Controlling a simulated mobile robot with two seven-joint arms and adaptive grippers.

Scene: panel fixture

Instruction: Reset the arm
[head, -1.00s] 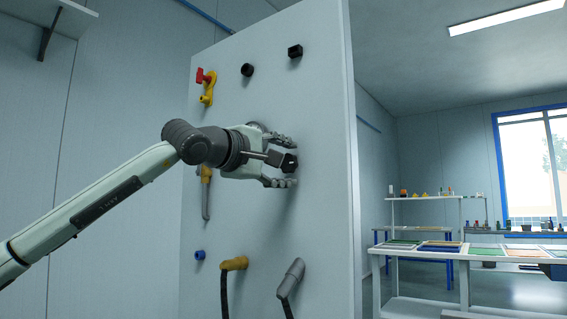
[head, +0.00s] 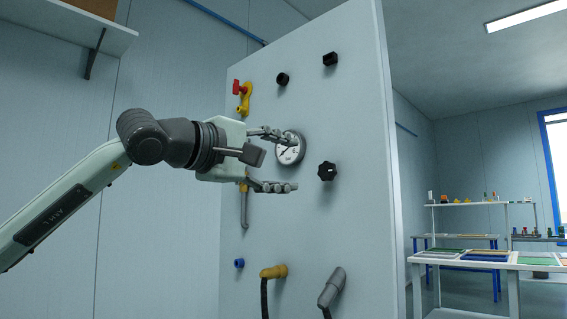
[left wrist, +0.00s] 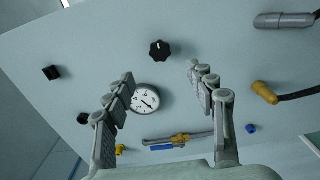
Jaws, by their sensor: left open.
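My left gripper (head: 279,160) is open and empty in the head view, with its fingers pointing right in front of the panel (head: 355,215). A round white gauge (head: 289,148) shows just behind the upper fingertip. A black star-shaped knob (head: 327,171) sits on the panel to the right of the fingertips, apart from them. In the left wrist view the two spread fingers (left wrist: 163,84) frame the gauge (left wrist: 145,99), and the black knob (left wrist: 160,50) lies beyond them. My right gripper is in neither view.
A shelf (head: 75,22) hangs upper left. A bench (head: 480,262) stands at right.

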